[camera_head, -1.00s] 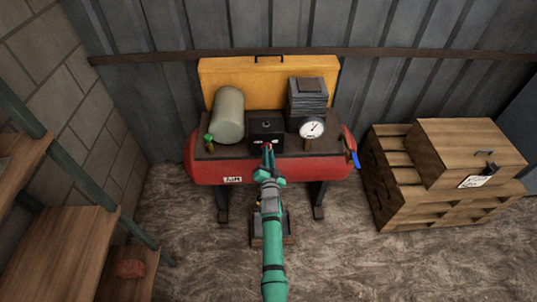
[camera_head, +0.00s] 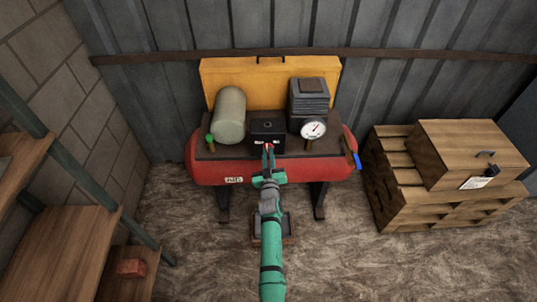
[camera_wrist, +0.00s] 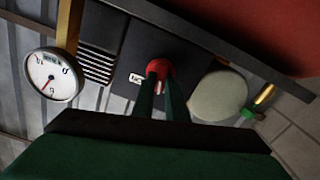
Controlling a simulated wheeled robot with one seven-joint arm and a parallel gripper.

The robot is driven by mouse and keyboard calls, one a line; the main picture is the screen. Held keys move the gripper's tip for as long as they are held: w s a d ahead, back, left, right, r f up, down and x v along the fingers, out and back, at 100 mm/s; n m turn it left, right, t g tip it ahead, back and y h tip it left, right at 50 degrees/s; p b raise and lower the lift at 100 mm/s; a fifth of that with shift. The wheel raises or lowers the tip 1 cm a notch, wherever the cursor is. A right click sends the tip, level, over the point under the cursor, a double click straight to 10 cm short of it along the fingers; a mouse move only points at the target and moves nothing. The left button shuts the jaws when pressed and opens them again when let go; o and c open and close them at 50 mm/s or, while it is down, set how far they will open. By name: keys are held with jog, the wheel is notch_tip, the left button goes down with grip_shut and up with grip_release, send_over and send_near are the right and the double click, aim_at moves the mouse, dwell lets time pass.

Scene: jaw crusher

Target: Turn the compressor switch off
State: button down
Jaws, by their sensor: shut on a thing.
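The red compressor (camera_head: 212,172) stands against the metal wall. The compressor switch is a red knob (camera_wrist: 157,66) on the front of a small black box (camera_head: 267,127) on the compressor's top plate. My gripper (camera_head: 268,150) reaches up to the front of this box. In the wrist view my gripper's two dark fingers (camera_wrist: 157,82) are at either side of the red knob and close on it. A white label (camera_wrist: 136,78) is beside the knob. The fingers partly cover the knob, so its exact position cannot be read.
A round gauge (camera_head: 313,129) is right of the box, and a grey-green cylinder (camera_head: 229,116) is left of it. A green valve knob (camera_head: 209,138) and a blue handle (camera_head: 356,160) are at the compressor's ends. Wooden pallets (camera_head: 385,190) stand right; shelves (camera_head: 62,252) stand left.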

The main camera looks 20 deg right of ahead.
jog(key=shift+s+a+f+n, duration=0.1)
jog(key=shift+n, duration=1.35)
jog(key=shift+f+n, duration=0.1)
jog(key=shift+n, duration=1.35)
jog(key=c, duration=1.8)
grip_release()
jog(key=shift+o, duration=0.2)
jog(key=v, duration=1)
jog(key=shift+s+a, duration=0.15)
jog(key=shift+s, duration=0.15)
jog(key=shift+r, duration=0.1)
